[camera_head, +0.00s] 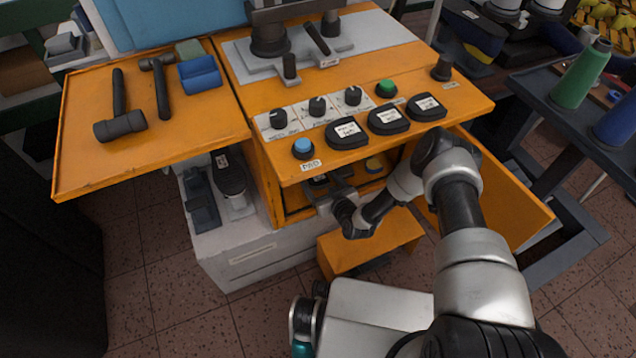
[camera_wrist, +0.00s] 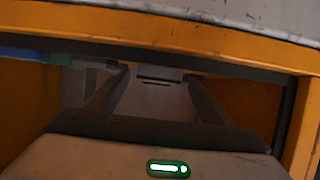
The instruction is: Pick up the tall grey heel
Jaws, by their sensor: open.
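My gripper (camera_head: 328,196) reaches into the open compartment under the orange bench top in the head view. In the wrist view its two dark fingers (camera_wrist: 156,82) stand apart, so it is open. A grey, flat-faced shape (camera_wrist: 158,100) with thin dark lines shows between and beyond the fingers. It may be the tall grey heel, but the dim light does not let me tell, nor whether the fingers touch it. In the head view the bench edge and my arm hide much of the compartment's contents.
The orange bench top (camera_head: 440,68) overhangs the opening closely, and its orange edge (camera_wrist: 130,22) spans the wrist view. A grey block (camera_wrist: 76,84) stands left of the fingers. An open orange door (camera_head: 505,195) stands at right.

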